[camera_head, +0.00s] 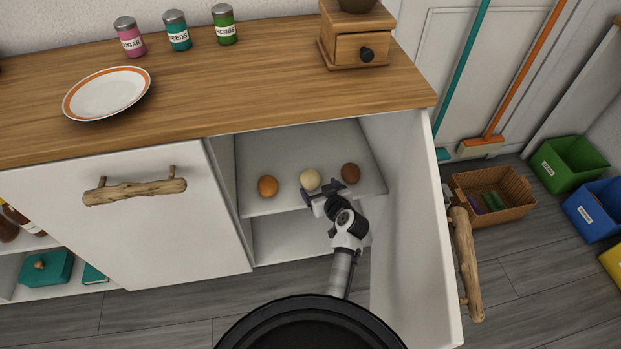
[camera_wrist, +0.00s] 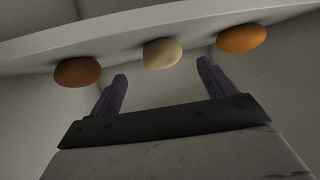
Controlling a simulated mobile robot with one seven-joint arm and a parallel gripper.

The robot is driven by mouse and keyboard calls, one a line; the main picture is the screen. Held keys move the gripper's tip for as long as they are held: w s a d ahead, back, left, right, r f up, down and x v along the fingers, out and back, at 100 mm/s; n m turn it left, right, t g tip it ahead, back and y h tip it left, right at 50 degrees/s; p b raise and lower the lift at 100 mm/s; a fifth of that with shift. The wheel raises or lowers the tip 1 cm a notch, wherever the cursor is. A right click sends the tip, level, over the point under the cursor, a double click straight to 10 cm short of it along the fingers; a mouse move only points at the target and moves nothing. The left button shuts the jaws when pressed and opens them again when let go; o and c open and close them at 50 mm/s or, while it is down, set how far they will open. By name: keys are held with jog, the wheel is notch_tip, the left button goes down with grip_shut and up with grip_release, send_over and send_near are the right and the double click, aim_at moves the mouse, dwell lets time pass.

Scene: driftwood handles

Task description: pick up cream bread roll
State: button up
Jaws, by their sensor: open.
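The cream bread roll (camera_head: 310,179) sits on the upper shelf of the open cabinet, in the middle of a row of three. An orange roll (camera_head: 268,186) is on its left and a brown roll (camera_head: 350,173) on its right. My gripper (camera_head: 323,187) is at the shelf's front, just in front of the cream roll. In the wrist view the cream roll (camera_wrist: 162,53) shows beyond and between the open fingers (camera_wrist: 160,82). There the brown roll (camera_wrist: 77,71) is at left and the orange roll (camera_wrist: 241,38) at right. Nothing is between the fingers.
The cabinet door (camera_head: 415,230) stands open to the right of my arm, with a driftwood handle (camera_head: 466,264). The shelf (camera_head: 300,150) is bare behind the rolls. A closed front with a driftwood handle (camera_head: 135,191) is at left. The wooden countertop (camera_head: 210,90) is above.

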aim_at(314, 184)
jog(key=shift+p+x, duration=0.3)
jog(key=shift+x, duration=2.95)
jog(key=shift+s+a+f, duration=0.1)
jog(key=shift+s+a, duration=0.05)
jog(key=c, duration=1.1)
jog(key=shift+o, duration=0.2)
